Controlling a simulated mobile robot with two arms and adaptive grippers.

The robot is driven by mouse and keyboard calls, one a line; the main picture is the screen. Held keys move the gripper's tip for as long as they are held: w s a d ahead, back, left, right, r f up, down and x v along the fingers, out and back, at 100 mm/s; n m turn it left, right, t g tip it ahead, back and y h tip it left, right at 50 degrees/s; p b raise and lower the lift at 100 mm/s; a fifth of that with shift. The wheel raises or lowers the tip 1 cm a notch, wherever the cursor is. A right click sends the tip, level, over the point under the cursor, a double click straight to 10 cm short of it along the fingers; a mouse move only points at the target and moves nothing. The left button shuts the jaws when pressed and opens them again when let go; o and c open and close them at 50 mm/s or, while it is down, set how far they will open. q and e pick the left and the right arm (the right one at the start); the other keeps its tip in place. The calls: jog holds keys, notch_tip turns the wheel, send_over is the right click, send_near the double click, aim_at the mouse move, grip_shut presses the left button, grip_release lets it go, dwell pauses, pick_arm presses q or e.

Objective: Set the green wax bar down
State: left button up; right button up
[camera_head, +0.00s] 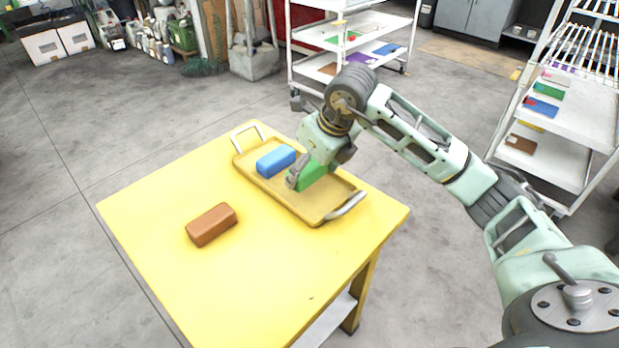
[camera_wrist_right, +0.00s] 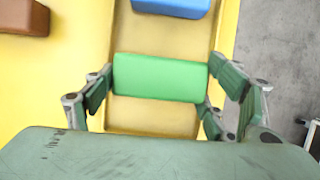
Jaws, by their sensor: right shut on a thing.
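The green wax bar (camera_head: 312,174) is over the right part of the yellow tray (camera_head: 316,213) in the head view. My right gripper (camera_head: 308,180) is shut on it from above. In the right wrist view the green bar (camera_wrist_right: 160,78) lies between the fingers of my right gripper (camera_wrist_right: 158,95), with the tray floor (camera_wrist_right: 150,116) beneath. I cannot tell whether the bar touches the tray. The gripper hides part of the bar in the head view. My left gripper is not in view.
A blue bar (camera_head: 276,161) lies in the tray, left of the green one. A brown bar (camera_head: 211,225) lies on the yellow table (camera_head: 250,290), outside the tray. The tray has metal handles at both ends. The table's front is clear. White shelf carts stand behind and at right.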

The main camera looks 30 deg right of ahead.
aim_at(310, 179)
notch_tip(310, 179, down, 3)
jog(key=shift+r, duration=0.1)
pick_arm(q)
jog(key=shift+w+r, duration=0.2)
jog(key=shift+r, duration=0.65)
pick_arm(e)
jog(key=o, duration=1)
jog(key=shift+f, duration=0.2)
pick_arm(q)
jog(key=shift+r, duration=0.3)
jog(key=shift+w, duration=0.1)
pick_arm(e)
jog(key=shift+r, duration=0.15)
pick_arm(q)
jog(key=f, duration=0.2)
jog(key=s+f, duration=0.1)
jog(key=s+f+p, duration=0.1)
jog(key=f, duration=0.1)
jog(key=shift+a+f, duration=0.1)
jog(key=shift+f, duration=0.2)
pick_arm(e)
jog(key=v, duration=1.2)
